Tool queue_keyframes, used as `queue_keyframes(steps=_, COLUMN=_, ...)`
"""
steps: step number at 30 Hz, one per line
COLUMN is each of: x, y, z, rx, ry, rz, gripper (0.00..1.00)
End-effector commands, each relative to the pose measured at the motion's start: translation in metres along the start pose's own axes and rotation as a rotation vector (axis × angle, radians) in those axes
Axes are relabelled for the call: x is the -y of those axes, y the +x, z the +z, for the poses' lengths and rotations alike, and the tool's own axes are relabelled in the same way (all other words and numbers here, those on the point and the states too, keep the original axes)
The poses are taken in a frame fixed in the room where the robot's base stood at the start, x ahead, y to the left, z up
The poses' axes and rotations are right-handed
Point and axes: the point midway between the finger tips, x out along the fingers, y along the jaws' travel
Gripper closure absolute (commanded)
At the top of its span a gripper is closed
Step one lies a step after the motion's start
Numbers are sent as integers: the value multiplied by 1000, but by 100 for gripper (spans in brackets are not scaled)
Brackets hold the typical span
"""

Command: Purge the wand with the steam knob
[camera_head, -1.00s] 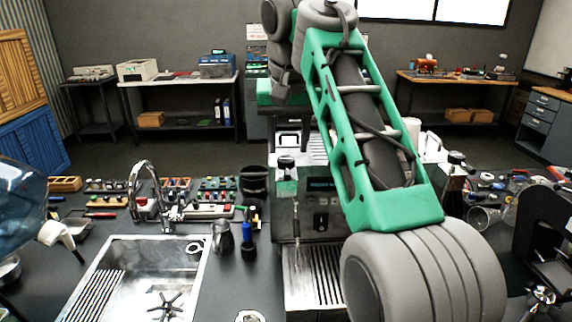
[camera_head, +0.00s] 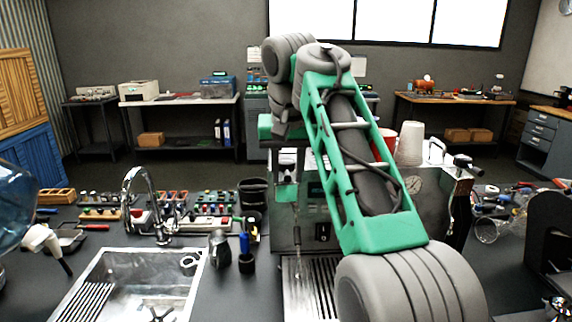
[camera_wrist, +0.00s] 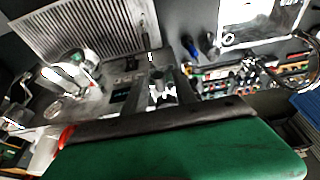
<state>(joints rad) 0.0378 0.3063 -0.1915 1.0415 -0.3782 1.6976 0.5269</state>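The espresso machine (camera_head: 410,197) stands on the dark counter, largely hidden behind my arm. Its steam wand (camera_head: 298,240) hangs at the front left, above the drip tray (camera_head: 310,285); the wand also shows in the wrist view (camera_wrist: 146,28). The steam knob (camera_head: 287,190) is at the machine's upper left, above the wand. My gripper (camera_head: 287,165) points down right over the knob. In the wrist view its dark fingers (camera_wrist: 160,88) are apart, with shiny metal showing between them. Whether they touch the knob is hard to see.
A sink (camera_head: 135,280) with a tall faucet (camera_head: 140,200) lies to the left. A steel pitcher (camera_head: 219,248) and a blue-handled tool (camera_head: 245,248) stand between sink and machine. Paper cups (camera_head: 409,142) stand on top of the machine. Loose tools crowd the right counter.

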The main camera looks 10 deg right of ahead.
Motion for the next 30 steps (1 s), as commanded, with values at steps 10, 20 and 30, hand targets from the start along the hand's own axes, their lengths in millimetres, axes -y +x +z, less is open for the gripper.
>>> queue_keyframes(steps=10, x=0, y=-1, z=0, rx=0, ry=-3, rz=-1, gripper=76)
queue_keyframes(steps=20, x=-8, y=-4, z=-1, rx=3, ry=-110, rz=-34, gripper=76)
queue_keyframes(steps=30, x=-13, y=-6, z=-2, rx=2, ry=-169, rz=-52, gripper=76)
